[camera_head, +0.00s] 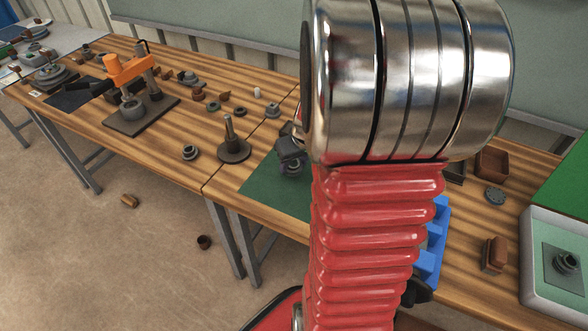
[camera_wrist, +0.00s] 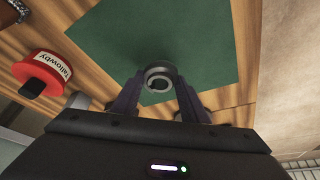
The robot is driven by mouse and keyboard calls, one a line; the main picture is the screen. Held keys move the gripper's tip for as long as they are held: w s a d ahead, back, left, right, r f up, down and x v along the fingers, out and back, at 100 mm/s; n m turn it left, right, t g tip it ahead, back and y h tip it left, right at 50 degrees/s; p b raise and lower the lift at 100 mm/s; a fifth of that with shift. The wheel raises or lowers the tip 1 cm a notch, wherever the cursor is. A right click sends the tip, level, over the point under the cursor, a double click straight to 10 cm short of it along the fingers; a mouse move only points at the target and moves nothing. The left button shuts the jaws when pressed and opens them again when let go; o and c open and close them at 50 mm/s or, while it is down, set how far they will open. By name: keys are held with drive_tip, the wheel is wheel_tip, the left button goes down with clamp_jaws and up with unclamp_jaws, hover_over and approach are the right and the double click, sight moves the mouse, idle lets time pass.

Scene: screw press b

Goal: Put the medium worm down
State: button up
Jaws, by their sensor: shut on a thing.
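My gripper (camera_wrist: 161,84) is shut on a grey, ring-like metal piece, which I take to be the medium worm (camera_wrist: 160,73). Its round end with a dark hollow faces my wrist camera, between the two dark fingertips. The green mat (camera_wrist: 190,35) on the wooden table lies behind it in the wrist view. In the head view, my gripper (camera_head: 291,152) and the worm (camera_head: 292,169) show at the left edge of my arm, over the green mat (camera_head: 262,190). My arm hides much of the mat. I cannot tell whether the worm touches the mat.
A flanged part with an upright shaft (camera_head: 233,148) and a small grey ring part (camera_head: 190,152) stand left of the mat. An orange press (camera_head: 128,70) stands farther left. A blue rack (camera_head: 430,262) is right of my arm. A red labelled spool (camera_wrist: 38,72) is beside the mat.

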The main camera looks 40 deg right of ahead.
sight(294, 179)
drive_tip(key=shift+f, duration=1.45)
drive_tip(key=o, duration=1.3)
drive_tip(key=shift+f, duration=0.1)
drive_tip(key=v, duration=1.2)
drive_tip(key=shift+s+a, duration=0.1)
